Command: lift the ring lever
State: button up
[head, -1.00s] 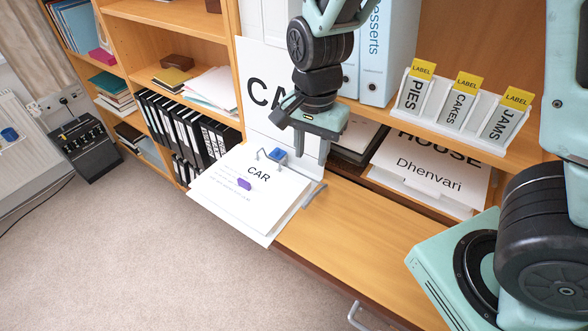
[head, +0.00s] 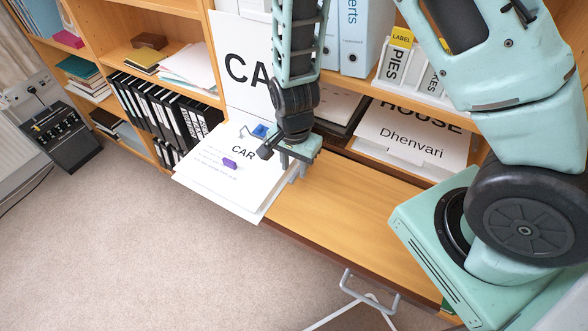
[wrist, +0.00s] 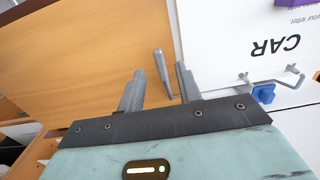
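A white ring file with pages headed "CAR" (head: 215,172) lies open on the wooden desk top. Two wire rings and a blue part (head: 260,130) show near the top of its pages. The grey ring lever (wrist: 163,70) stands out at the file's edge in the wrist view; in the head view it is mostly hidden by my gripper. My gripper (head: 297,172) is low over the file's right edge. In the wrist view my gripper (wrist: 160,70) is open and empty, with the lever showing between its two fingers. I cannot tell whether they touch it.
A purple piece (head: 230,162) lies on the page. The desk top (head: 345,205) is bare to the right. A "HOUSE Dhenvari" sheet (head: 415,140) and labelled holders (head: 392,75) stand behind. A grey handle (head: 370,292) sticks out at the front.

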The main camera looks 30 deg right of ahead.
jog(key=shift+f, duration=1.4)
grip_shut()
jog(key=shift+w+r, duration=0.1)
jog(key=shift+w+d+r+g+y, duration=0.2)
jog(key=shift+d+r+g+y, duration=0.2)
jog(key=shift+r+y, duration=0.2)
jog(key=shift+w+d+r+g+y, duration=0.2)
jog(key=shift+d+r+g+y, duration=0.1)
jog(key=shift+r+g+y, duration=0.25)
jog(key=shift+f, duration=0.1)
grip_release()
